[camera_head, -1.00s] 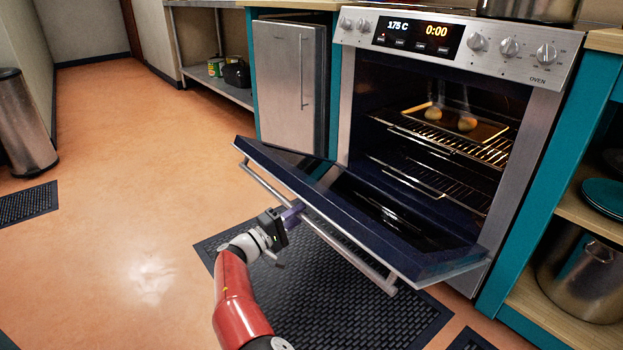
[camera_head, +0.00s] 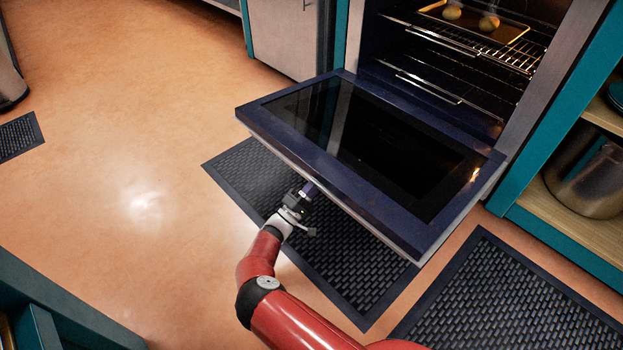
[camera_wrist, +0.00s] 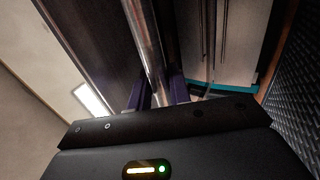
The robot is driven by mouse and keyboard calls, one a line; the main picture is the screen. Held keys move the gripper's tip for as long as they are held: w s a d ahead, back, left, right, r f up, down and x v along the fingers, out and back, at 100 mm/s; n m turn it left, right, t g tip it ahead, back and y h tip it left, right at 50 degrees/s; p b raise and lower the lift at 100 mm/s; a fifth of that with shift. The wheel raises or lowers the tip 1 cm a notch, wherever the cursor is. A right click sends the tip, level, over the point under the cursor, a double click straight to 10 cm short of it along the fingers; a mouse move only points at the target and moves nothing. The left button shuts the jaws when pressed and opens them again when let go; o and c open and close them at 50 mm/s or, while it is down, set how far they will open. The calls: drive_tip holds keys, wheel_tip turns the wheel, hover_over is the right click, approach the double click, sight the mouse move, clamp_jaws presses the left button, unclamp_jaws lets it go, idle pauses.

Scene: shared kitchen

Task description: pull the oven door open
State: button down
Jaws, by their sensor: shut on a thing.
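The oven door (camera_head: 375,155) is hinged down and lies nearly flat, its dark glass inner face up, in front of the open oven (camera_head: 465,70). My gripper (camera_head: 310,188) is at the door's outer edge, and its fingertips are partly hidden under that edge in the head view. In the wrist view the two purple fingers of my gripper (camera_wrist: 160,92) are on either side of the metal handle bar (camera_wrist: 148,45), shut on it. The handle is hidden below the door in the head view.
A baking tray (camera_head: 475,22) with pale round pieces sits on the upper rack inside the oven. Dark rubber mats (camera_head: 245,180) lie on the floor. A shelf with a steel pot (camera_head: 590,175) stands at the right.

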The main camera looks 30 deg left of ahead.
drive_tip(key=shift+w+d+r, duration=0.1)
drive_tip(key=shift+w+d, duration=0.05)
drive_tip(key=shift+w, duration=0.05)
drive_tip(key=c, duration=1.3)
unclamp_jaws()
drive_tip(key=shift+d, duration=0.1)
drive_tip(key=shift+c, duration=0.2)
drive_tip(key=shift+s+a, duration=0.15)
drive_tip(key=shift+a, duration=0.1)
drive_tip(key=shift+s+a, duration=0.1)
drive_tip(key=shift+s, duration=0.15)
drive_tip(key=v, duration=0.7)
drive_tip(key=shift+f, duration=0.3)
